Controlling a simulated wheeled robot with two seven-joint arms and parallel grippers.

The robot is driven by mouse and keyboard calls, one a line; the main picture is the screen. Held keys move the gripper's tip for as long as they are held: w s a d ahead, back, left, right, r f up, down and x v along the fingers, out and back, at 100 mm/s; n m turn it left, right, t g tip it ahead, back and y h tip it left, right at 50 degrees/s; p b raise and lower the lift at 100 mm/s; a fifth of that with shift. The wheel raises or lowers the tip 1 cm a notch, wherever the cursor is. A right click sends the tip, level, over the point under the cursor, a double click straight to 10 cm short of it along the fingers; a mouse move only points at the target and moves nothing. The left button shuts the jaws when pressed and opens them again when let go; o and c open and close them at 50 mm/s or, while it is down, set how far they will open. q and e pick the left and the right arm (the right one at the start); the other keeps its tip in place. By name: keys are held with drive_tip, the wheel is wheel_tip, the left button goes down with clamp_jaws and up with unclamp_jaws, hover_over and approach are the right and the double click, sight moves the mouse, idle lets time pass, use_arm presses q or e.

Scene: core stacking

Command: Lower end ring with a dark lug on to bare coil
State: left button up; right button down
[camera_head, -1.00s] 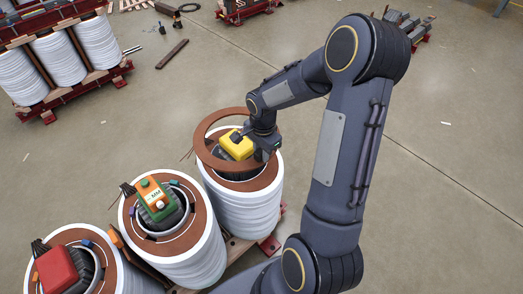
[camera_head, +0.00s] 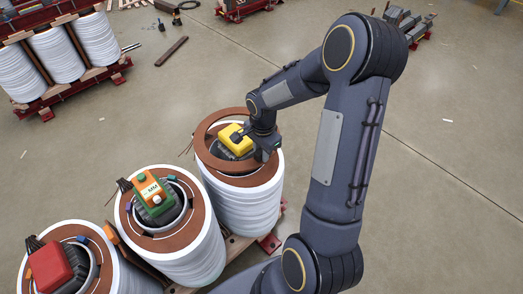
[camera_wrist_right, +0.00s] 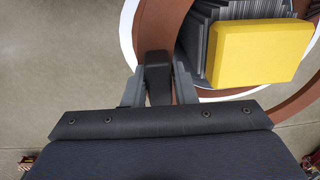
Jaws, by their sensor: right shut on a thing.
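My right gripper (camera_head: 268,150) is shut on the dark lug (camera_wrist_right: 157,75) of a brown end ring (camera_head: 212,163). The ring also shows in the right wrist view (camera_wrist_right: 150,22). It is around the core leg with the yellow block (camera_head: 236,141) on top, over the white coil (camera_head: 250,205) at the far end of the row. The ring sits slightly off to the left of the coil's top and appears close above it; I cannot tell whether they touch. My left gripper is not in view.
Two other white coils stand in the row, one around the core with a green and orange block (camera_head: 151,194), one with a red block (camera_head: 52,268). Both have brown rings on top. Another coil assembly (camera_head: 62,60) stands at the back left.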

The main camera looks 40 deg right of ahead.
drive_tip(key=shift+f+b, duration=1.45)
drive_tip(key=shift+f, duration=0.3)
drive_tip(key=shift+f+b, duration=0.1)
drive_tip(key=shift+b, duration=0.3)
idle(0.4)
drive_tip(key=shift+f+b, duration=1.75)
drive_tip(key=shift+f, duration=0.25)
drive_tip(key=c, duration=1.1)
unclamp_jaws()
drive_tip(key=shift+r, duration=0.15)
drive_tip(key=r, duration=0.2)
drive_tip(key=r+p, duration=0.1)
drive_tip(key=r, duration=0.2)
drive_tip(key=r+p, duration=0.1)
drive_tip(key=r, duration=0.1)
drive_tip(key=shift+s+r, duration=0.25)
drive_tip(key=shift+r, duration=0.05)
